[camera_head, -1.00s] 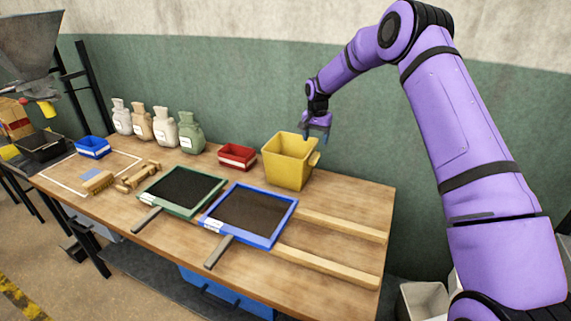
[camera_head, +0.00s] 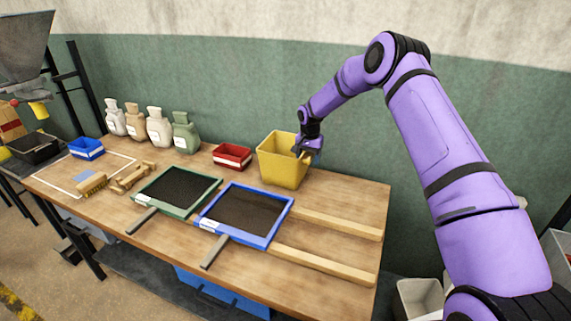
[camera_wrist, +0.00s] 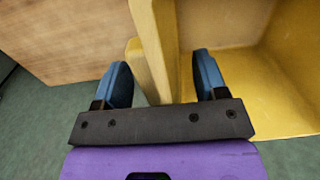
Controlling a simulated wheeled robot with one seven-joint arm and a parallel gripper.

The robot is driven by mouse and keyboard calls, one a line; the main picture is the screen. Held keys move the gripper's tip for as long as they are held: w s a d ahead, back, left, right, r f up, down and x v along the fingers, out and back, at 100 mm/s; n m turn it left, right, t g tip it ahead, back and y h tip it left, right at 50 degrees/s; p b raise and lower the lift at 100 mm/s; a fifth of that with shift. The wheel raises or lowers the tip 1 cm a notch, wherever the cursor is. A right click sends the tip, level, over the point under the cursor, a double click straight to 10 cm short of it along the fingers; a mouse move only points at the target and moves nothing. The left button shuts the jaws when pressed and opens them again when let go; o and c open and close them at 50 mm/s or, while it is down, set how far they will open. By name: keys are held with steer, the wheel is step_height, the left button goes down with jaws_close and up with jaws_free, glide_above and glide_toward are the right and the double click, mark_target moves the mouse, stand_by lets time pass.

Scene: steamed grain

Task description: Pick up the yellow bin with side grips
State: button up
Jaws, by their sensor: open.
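The yellow bin (camera_head: 281,168) stands upright and open-topped at the back right of the wooden table. A side grip juts from its right wall and shows in the wrist view (camera_wrist: 136,60). My gripper (camera_head: 304,153) is at the bin's right rim, pointing down. In the wrist view my gripper (camera_wrist: 161,82) is open, with its two blue fingers apart. The right finger is over the bin's inside and the left finger is outside it, so the bin's wall and grip lie between them. I cannot tell whether either finger touches the bin.
A red bin (camera_head: 232,157) sits left of the yellow bin. A blue-framed sieve (camera_head: 270,239) and a green-framed sieve (camera_head: 146,204) lie in front. Two wooden rails (camera_head: 335,224) lie at right. Several sacks (camera_head: 159,130) and a blue bin (camera_head: 87,149) stand farther left.

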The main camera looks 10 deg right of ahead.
jaws_close()
